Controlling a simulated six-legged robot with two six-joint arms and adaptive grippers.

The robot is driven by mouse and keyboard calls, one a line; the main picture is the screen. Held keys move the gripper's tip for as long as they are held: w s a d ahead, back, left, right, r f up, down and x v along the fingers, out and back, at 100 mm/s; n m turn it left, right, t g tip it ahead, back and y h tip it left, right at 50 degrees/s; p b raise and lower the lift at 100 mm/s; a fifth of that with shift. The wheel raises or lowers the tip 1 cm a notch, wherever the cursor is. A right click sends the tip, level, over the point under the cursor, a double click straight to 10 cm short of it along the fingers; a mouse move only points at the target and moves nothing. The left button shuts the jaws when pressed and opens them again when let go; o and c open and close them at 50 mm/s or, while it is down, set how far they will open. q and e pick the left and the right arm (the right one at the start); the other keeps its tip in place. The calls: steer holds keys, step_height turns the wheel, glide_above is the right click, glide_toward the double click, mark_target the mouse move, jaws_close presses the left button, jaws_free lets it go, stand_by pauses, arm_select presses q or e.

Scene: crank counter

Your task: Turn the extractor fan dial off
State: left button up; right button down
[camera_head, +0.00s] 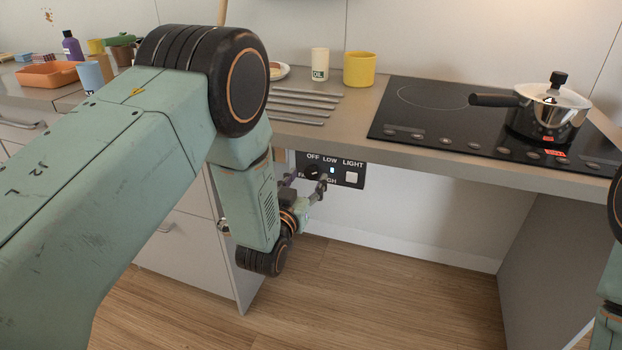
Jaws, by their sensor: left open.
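The extractor fan panel (345,183) is a black plate under the counter's front edge, with the words OFF, LOW, HIGH and LIGHT. The fan dial (312,173) is a dark round knob on its left part, partly covered by my gripper. I cannot tell which mark the dial points to. My left gripper (307,182) is open in front of the panel, one finger on each side of the dial. I cannot tell whether the fingers touch it. My right gripper is out of view; only part of my right arm shows at the right edge.
A small blue light (332,170) and a white light switch (351,178) are on the panel. Above are the black cooktop (430,118) with a steel pot (545,115), a yellow mug (360,69) and an OIL cup (320,64). The space below the panel is open.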

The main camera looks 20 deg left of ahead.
mark_target(313, 171)
arm_select(q)
steer(key=shift+w+a+f, duration=0.1)
steer(key=shift+w+f, duration=0.1)
steer(key=shift+w, duration=1.2)
steer(key=shift+s+r, duration=0.15)
steer(key=c, duration=1.1)
